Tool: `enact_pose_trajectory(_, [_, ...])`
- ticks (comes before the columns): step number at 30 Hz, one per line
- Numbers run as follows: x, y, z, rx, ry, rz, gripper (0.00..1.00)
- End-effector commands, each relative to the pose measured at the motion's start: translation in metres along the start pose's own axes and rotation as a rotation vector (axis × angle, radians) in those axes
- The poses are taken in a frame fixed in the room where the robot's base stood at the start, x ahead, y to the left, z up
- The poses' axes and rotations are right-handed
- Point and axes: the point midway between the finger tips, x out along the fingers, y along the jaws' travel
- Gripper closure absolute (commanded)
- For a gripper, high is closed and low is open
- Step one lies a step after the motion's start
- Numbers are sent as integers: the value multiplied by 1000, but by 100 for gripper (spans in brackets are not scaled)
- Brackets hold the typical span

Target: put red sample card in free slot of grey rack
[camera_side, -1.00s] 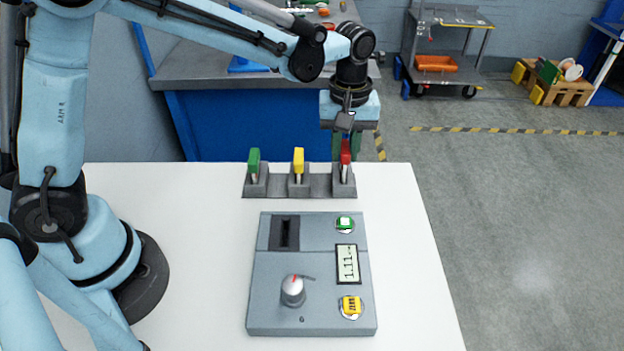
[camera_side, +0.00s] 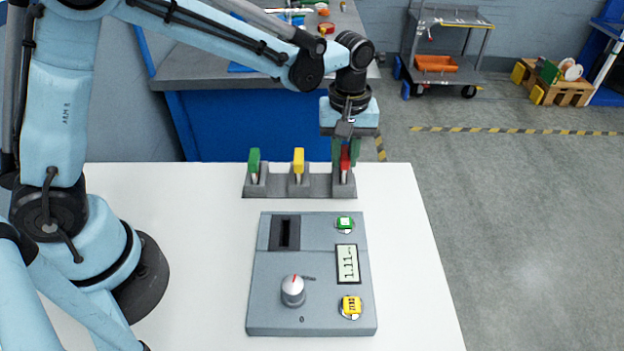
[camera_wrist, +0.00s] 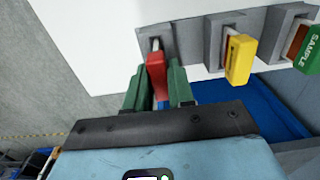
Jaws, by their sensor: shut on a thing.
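The red sample card (camera_side: 345,155) stands upright in the right-hand holder of the grey rack (camera_side: 317,188) at the back of the white table. My gripper (camera_side: 345,150) is above that holder, pointing down, with its green fingers shut on the top of the red card. In the wrist view the red card (camera_wrist: 156,74) lies between the two green fingers (camera_wrist: 158,88), and its lower end is at the grey holder. A yellow card (camera_side: 298,160) is in the middle holder and a green card (camera_side: 254,160) in the left one.
A grey device (camera_side: 312,273) stands in front of the rack, with a dark slot (camera_side: 286,233), a knob (camera_side: 293,291), a display (camera_side: 347,264), a green button (camera_side: 345,223) and a yellow button (camera_side: 351,306). The white table is clear around it.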

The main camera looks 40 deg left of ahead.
Motion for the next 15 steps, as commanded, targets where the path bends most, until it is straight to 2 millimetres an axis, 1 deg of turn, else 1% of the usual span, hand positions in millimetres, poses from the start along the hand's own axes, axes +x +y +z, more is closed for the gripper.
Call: enact_pose_trajectory(15, [7, 0, 0, 0, 0, 0, 100])
